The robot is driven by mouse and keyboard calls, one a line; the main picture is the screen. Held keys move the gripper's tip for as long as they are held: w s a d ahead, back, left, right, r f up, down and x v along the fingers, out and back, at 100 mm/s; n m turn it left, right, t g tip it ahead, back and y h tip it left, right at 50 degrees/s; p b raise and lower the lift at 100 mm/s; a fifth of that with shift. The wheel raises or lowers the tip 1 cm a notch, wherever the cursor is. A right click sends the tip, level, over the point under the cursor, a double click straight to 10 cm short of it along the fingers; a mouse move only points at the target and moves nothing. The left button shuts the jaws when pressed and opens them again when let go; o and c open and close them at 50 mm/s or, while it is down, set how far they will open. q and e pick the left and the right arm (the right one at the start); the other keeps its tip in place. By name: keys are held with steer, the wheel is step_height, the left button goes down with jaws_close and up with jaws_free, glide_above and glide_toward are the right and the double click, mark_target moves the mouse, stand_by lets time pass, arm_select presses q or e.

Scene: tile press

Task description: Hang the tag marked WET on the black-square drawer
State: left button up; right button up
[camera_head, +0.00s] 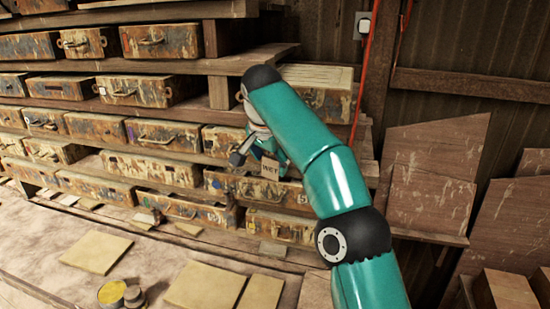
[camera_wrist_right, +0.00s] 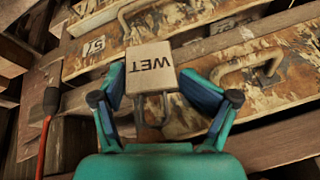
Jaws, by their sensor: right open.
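The tan tag marked WET (camera_head: 269,171) is in front of the drawer wall in the head view. In the right wrist view the tag (camera_wrist_right: 149,66) appears upside down, its wire loop (camera_wrist_right: 151,109) towards my palm. My right gripper (camera_wrist_right: 156,84) is open, with one finger on each side of the tag. In the head view the right gripper (camera_head: 257,162) is partly hidden by its own arm. Whether the loop rests on a handle is unclear. I cannot make out a black square on any drawer. My left gripper is not in view.
Weathered drawers with wire handles (camera_head: 153,169) fill the shelves. One drawer (camera_wrist_right: 200,30) has a number plate. Another handle (camera_wrist_right: 255,68) shows right of the tag. Flat tiles (camera_head: 96,251) and a yellow-topped tin (camera_head: 112,293) lie on the bench. Wooden boards (camera_head: 437,175) lean at right.

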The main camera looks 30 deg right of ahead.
steer(key=shift+w+d+r, duration=0.1)
steer(key=shift+d+r, duration=0.1)
steer(key=shift+s+a+r, duration=0.2)
steer(key=shift+a+r, duration=0.05)
steer(key=shift+r, duration=0.15)
steer(key=s+a, duration=0.7)
steer(key=s, duration=0.2)
steer(key=shift+s+a+f, duration=0.15)
steer(key=shift+s+a, duration=0.1)
steer(key=shift+a, duration=0.05)
steer(key=shift+s, duration=0.1)
